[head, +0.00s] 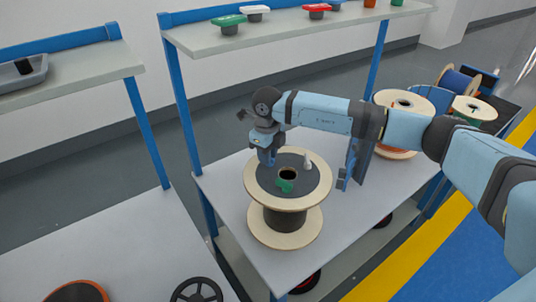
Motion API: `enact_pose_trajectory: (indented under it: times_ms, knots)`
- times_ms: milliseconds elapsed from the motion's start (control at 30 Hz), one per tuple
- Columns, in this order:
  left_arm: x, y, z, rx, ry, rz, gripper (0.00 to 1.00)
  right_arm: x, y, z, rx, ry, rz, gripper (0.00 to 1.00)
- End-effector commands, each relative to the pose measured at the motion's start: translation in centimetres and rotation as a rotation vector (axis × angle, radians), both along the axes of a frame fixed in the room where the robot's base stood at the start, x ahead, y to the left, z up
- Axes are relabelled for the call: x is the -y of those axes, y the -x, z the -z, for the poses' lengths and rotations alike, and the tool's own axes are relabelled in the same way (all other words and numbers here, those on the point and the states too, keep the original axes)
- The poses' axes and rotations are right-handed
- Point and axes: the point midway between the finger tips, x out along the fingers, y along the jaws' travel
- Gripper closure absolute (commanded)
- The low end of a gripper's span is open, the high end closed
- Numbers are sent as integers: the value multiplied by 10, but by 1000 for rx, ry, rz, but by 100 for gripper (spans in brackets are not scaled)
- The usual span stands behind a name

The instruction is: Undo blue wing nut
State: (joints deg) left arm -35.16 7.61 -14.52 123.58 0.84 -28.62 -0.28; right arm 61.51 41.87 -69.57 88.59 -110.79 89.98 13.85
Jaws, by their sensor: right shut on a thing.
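A wooden cable spool (256,194) with a dark top face stands upright on the grey table (224,190). My right gripper (268,160) points down at the far left part of the spool's top face. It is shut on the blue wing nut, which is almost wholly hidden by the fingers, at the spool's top. A green wing nut (285,186) lies at the near side of the centre hole. A whitish peg-like piece (307,160) stands at the far right of the top face. My left gripper is out of view.
A dark upright bracket with blue parts (354,164) stands right of the spool. More spools (402,101) are behind it. A shelf (270,32) above holds green, white and red-topped pieces. The table's left front area is clear.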

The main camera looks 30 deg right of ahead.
Motion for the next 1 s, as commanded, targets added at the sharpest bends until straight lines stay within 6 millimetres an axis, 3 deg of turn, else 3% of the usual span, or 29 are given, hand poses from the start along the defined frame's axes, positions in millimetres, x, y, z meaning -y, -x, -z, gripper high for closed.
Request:
enact_pose_trajectory:
  times_ms: [1000]
  knots:
    - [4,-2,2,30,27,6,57,-4,6,0,1,1,-941,100]
